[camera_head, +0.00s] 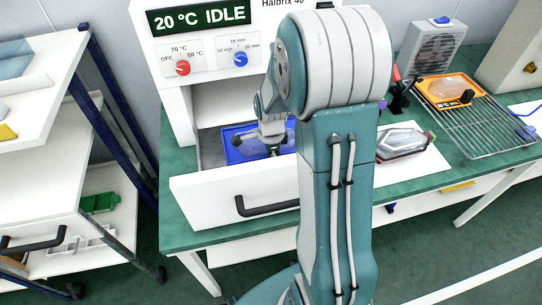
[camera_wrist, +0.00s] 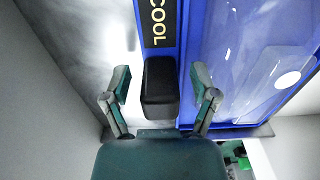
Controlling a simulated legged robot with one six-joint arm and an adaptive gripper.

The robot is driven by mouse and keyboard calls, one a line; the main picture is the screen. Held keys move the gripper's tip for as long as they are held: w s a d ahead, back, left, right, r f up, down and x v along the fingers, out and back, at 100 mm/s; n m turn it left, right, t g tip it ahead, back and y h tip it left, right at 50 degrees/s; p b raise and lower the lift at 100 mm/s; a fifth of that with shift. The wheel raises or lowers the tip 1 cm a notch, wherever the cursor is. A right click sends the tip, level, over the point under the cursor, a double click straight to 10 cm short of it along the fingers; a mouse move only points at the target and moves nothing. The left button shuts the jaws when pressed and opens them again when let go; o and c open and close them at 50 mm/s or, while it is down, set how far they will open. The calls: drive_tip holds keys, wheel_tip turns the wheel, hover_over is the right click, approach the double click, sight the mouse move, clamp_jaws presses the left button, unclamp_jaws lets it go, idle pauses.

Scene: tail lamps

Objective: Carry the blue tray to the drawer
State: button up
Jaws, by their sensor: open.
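The blue tray (camera_head: 232,153) lies inside the open white drawer (camera_head: 215,205) under the display panel. In the wrist view the tray's blue rim (camera_wrist: 187,70) runs down the right side, with a clear shiny thing inside it. A black block (camera_wrist: 160,92), below the lettering "COOL", sits beside the rim. My gripper (camera_wrist: 160,84) is open, its two fingers on either side of the black block with gaps showing. In the head view my gripper (camera_head: 272,148) is down at the tray, and my arm hides the tray's right part.
The device panel (camera_head: 205,45) reads "20 °C IDLE". A wire rack (camera_head: 480,125) holds an orange tray (camera_head: 447,91) at right. A clear-lidded container (camera_head: 405,144) lies on a white sheet. A white cart (camera_head: 35,170) with a black handle stands at left.

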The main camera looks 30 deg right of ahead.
wheel_tip(320, 180, up, 12)
drive_tip(key=shift+f, duration=0.1)
drive_tip(key=s+a+r+n+t, duration=0.2)
drive_tip(key=s+a+r+n, duration=0.3)
drive_tip(key=s+n, duration=0.3)
drive_tip(key=s+a+r+n+t, duration=0.3)
drive_tip(key=s+a+r+n, duration=0.2)
drive_tip(key=n, duration=0.8)
drive_tip(key=shift+s+a+r+t, duration=0.25)
drive_tip(key=shift+s+a, duration=0.8)
drive_tip(key=shift+s, duration=0.65)
